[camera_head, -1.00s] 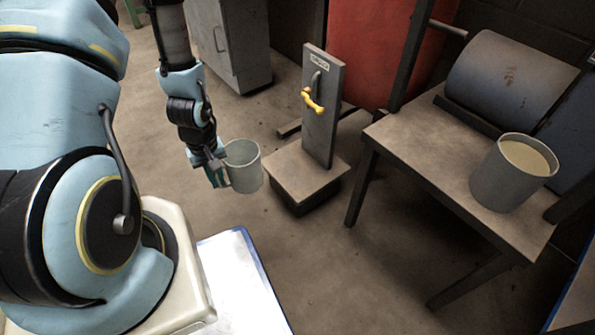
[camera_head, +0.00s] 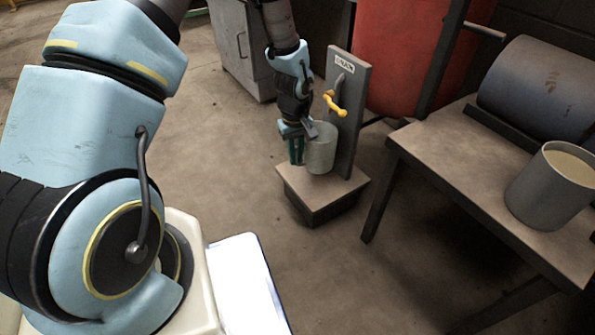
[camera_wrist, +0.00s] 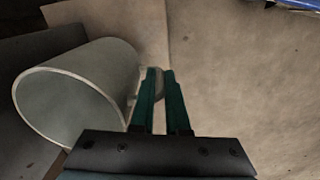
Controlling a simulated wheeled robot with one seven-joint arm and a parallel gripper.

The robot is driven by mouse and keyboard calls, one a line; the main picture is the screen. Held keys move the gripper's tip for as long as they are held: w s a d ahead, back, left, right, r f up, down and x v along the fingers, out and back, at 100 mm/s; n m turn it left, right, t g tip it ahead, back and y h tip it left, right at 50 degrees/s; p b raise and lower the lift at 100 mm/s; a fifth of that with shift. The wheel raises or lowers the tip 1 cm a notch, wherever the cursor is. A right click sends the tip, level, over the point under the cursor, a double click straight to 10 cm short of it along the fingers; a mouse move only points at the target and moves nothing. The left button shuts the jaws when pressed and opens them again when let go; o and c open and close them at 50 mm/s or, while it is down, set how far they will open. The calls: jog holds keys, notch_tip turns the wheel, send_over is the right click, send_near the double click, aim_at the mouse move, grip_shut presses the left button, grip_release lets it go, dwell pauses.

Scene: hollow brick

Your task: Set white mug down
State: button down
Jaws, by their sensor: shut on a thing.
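The white mug (camera_head: 321,150) looks pale grey-green and roughly upright in the head view, at the front of the upright board on the low stand (camera_head: 322,196). I cannot tell whether its base touches the stand. In the wrist view the mug (camera_wrist: 78,92) lies left of the fingers, its open rim toward the camera and its handle by the fingertips. My gripper (camera_head: 296,146) is shut on the mug's handle; its green fingers also show in the wrist view (camera_wrist: 160,88). The handle is partly hidden by the fingers.
A wooden table (camera_head: 470,170) at the right holds a grey bucket (camera_head: 548,188) and a drum (camera_head: 545,85). A red container (camera_head: 400,55) stands behind. The floor in front is clear.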

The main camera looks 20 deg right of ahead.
notch_tip(320, 180, down, 5)
jog(key=b, duration=0.3)
jog(key=shift+d+f, duration=0.1)
jog(key=shift+f, duration=0.1)
jog(key=shift+w+d, duration=0.1)
jog(key=shift+d, duration=0.05)
jog(key=shift+r, duration=0.1)
jog(key=c, duration=0.9)
grip_release()
